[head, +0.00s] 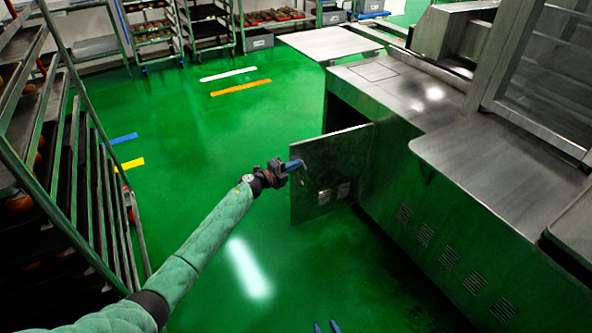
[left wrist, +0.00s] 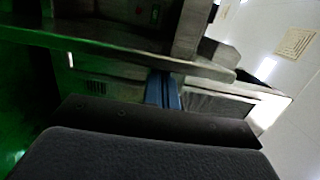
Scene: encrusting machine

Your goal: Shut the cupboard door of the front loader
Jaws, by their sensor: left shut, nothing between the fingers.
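The cupboard door (head: 335,165) of the front loader is a grey metal panel with small vents, standing open and sticking out to the left from the machine's green-lit side. The dark cupboard opening (head: 342,113) shows behind it. My left gripper (head: 295,165) is shut and empty, its blue fingertips overlapping the door's face near its free left edge. I cannot tell whether they touch it. In the left wrist view the blue fingers (left wrist: 163,90) are together in front of metal surfaces. My right gripper (head: 326,327) shows only two separated blue tips at the bottom edge.
The machine's steel top (head: 400,90) and vented side (head: 430,240) fill the right. A tall tray rack (head: 75,170) stands at left. More racks (head: 208,25) line the back. The green floor between is clear.

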